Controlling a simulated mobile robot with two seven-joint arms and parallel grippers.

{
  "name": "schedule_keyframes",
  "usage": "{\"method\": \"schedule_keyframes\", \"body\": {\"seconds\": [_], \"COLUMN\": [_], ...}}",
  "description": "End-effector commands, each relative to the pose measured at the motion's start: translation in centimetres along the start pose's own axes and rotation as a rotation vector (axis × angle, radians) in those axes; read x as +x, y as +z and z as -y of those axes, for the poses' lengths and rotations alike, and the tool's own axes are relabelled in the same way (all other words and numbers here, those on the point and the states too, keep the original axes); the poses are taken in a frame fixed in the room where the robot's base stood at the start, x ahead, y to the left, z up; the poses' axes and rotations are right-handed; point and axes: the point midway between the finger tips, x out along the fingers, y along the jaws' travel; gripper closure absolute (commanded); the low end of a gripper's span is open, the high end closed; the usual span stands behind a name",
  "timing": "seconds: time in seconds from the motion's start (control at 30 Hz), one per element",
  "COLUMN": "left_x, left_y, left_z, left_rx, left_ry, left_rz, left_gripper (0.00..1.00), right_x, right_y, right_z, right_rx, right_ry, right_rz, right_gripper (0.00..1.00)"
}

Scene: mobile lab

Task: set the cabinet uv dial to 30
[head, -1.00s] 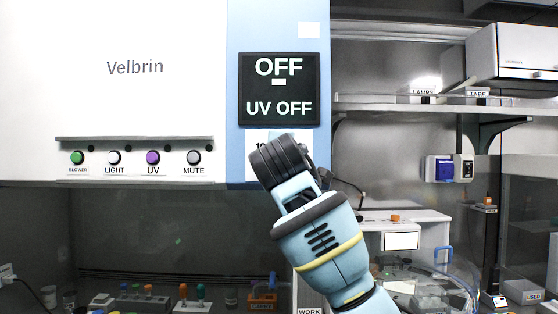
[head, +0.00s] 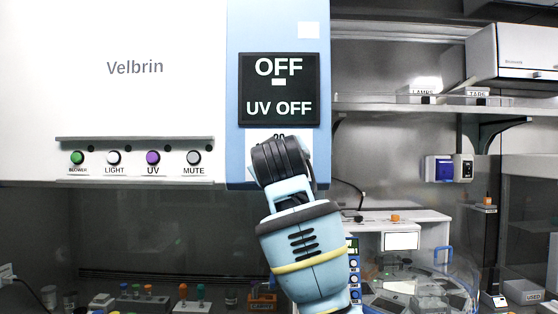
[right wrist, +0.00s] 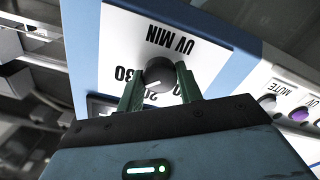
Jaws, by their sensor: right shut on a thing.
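The UV dial (right wrist: 158,72) is a dark round knob with a white pointer mark, on a white panel headed "UV MIN", upside down in the right wrist view. Scale numbers around it are partly hidden by the fingers; a "30" can be read beside the knob. My right gripper (right wrist: 159,82) is shut on the dial, its green fingers on either side. In the head view the right wrist (head: 282,162) covers the dial and most of its panel. The cabinet display (head: 279,90) reads "OFF" and "UV OFF". My left gripper is not in view.
A row of buttons, including the purple UV button (head: 153,157), sits on the cabinet front (head: 135,100) left of the dial. A shelf (head: 440,104) and a white-topped device (head: 400,222) are to the right. The work space below the cabinet front holds several small items.

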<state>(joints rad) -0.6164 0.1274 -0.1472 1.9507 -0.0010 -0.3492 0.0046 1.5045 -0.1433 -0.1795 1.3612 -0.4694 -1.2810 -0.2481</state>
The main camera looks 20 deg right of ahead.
Motion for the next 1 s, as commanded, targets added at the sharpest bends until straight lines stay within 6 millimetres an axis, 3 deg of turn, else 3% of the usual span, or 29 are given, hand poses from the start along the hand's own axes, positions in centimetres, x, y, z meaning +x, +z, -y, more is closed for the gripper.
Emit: {"method": "schedule_keyframes", "body": {"seconds": [0.4, 1.0], "left_x": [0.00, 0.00], "left_y": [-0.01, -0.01], "left_z": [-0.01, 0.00], "left_rx": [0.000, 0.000], "left_ry": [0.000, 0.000], "left_rz": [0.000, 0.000], "left_gripper": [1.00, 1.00], "right_x": [-0.01, -0.02], "right_y": [0.00, -0.03], "right_z": [0.05, 0.00], "right_rx": [0.212, 0.249], "right_ry": [-0.001, -0.001], "right_rz": [0.000, -0.001], "right_gripper": [0.87, 0.87]}}
